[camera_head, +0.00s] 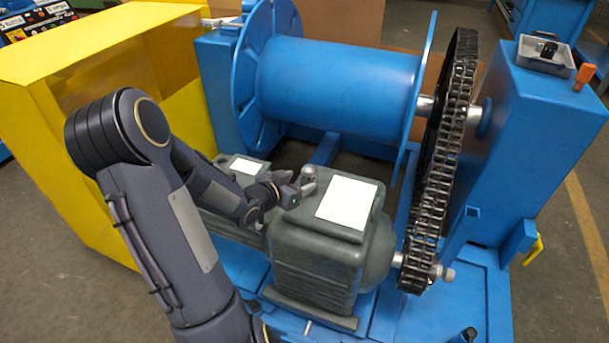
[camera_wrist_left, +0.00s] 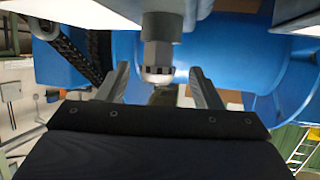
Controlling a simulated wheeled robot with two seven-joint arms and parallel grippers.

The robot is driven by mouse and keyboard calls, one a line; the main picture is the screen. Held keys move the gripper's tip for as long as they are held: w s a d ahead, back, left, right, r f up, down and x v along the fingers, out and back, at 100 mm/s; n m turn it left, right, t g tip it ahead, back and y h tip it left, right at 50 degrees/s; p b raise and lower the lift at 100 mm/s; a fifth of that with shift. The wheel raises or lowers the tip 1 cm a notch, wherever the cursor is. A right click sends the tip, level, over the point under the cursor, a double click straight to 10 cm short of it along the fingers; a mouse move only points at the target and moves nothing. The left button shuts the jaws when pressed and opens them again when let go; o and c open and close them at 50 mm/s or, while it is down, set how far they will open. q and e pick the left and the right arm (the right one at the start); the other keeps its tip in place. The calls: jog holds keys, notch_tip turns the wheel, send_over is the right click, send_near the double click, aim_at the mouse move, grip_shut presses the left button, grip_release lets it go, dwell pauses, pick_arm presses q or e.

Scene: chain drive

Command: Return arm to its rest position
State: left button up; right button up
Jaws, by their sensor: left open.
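My left arm rises from the bottom left of the head view and bends down to the right. My left gripper (camera_head: 298,188) is beside the top of the dark green motor (camera_head: 320,248), left of its white label. In the left wrist view the two grey fingers of the left gripper (camera_wrist_left: 160,88) stand apart. A grey stepped part with a notched dark end (camera_wrist_left: 158,50) shows between and beyond them, and I cannot tell whether they touch it. The black chain (camera_head: 447,150) runs around the sprockets at the right. My right gripper is not in view.
A blue winch drum (camera_head: 340,85) stands behind the motor on a blue frame. A yellow guard box (camera_head: 60,130) stands at the left. A blue pillar (camera_head: 540,140) at the right carries a grey tray (camera_head: 545,62) with a dark item, and an orange-handled thing (camera_head: 584,76).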

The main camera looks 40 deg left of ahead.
pick_arm(q)
jog(key=shift+s+r, duration=0.15)
jog(key=shift+s, duration=0.2)
dwell(0.3)
jog(key=shift+d+r, duration=0.15)
jog(key=s+d+r+n+g+h, duration=0.15)
jog(key=s+d+r+g, duration=0.25)
jog(key=s+d, duration=0.6)
jog(key=s+d+r+g+h, duration=0.3)
jog(key=s+d+r, duration=0.1)
jog(key=s+d, duration=0.65)
notch_tip(320, 180, up, 24)
jog(key=p, duration=2.3)
jog(key=shift+s+d+f+g, duration=0.15)
jog(key=shift+d+g, duration=0.25)
jog(key=shift+d, duration=0.05)
jog(key=shift+m, duration=0.25)
